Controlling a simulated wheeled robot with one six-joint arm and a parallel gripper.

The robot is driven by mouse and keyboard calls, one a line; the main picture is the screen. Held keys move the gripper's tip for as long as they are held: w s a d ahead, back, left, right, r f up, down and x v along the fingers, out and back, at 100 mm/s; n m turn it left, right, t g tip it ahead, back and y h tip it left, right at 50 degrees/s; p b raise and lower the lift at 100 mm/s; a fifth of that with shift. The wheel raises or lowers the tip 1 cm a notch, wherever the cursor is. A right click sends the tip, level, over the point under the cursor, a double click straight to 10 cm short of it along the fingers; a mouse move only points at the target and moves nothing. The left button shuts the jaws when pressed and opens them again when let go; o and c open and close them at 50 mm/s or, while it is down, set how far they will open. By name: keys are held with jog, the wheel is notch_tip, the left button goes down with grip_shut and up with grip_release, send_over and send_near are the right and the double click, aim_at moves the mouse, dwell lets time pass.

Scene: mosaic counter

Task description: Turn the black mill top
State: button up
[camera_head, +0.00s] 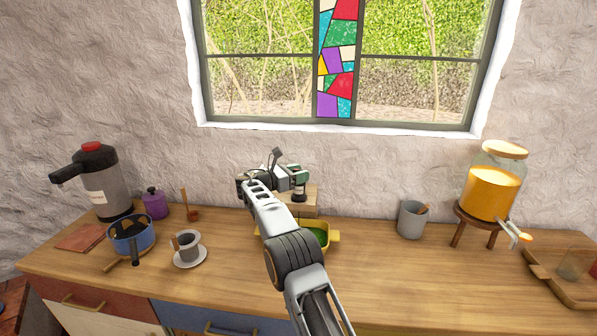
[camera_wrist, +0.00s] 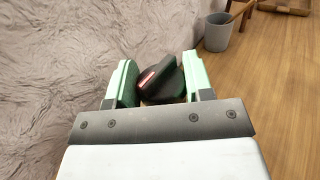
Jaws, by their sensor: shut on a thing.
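The black mill top (camera_wrist: 165,82) shows between the two pale green fingers of my gripper (camera_wrist: 161,82) in the wrist view. It is dark and rounded, with a raised ridge that has a reddish face. My gripper is shut on it. In the head view my gripper (camera_head: 298,175) is at the back of the counter, near the wall below the window. A dark part of the mill (camera_head: 299,194) shows just under the fingers. My arm and gripper hide much of the rest of it.
A grey cup (camera_head: 411,220) and a juice dispenser (camera_head: 490,195) stand to the right. A cup on a saucer (camera_head: 190,258) and a blue pot (camera_head: 131,236) are left.

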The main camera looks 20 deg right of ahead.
jog(key=shift+f+p, duration=0.15)
jog(key=shift+p, duration=0.3)
dwell(0.4)
jog(key=o, duration=0.9)
jog(key=a, duration=0.4)
jog(key=s+a, duration=0.1)
jog(key=a, duration=0.8)
jog(key=shift+s+a, duration=0.15)
jog(key=shift+a, duration=0.25)
